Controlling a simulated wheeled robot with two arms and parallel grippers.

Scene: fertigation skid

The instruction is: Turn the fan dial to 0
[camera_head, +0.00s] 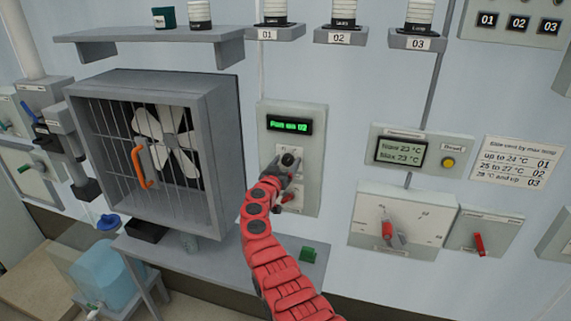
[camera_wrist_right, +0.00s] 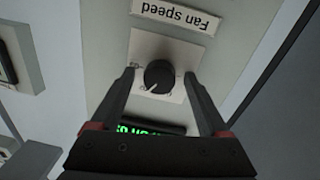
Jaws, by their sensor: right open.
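The fan dial (camera_head: 290,159) is a round black knob on a pale plate, on the grey fan panel (camera_head: 312,120) at the middle of the head view. In the right wrist view the dial (camera_wrist_right: 159,76) sits between my open fingers, under an upside-down "Fan speed" label (camera_wrist_right: 176,17). A pale pointer mark on it points to the lower left of that view. My right gripper (camera_head: 284,170) is open around the dial; I cannot tell whether the fingers touch it. The green display (camera_head: 290,124) above the dial seems to read "Fan on 02". My left gripper is not in view.
A caged fan (camera_head: 160,140) with an orange handle stands left of the panel. A red switch (camera_head: 287,197) sits below the dial, close to my gripper. A temperature display (camera_head: 401,152) is to the right.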

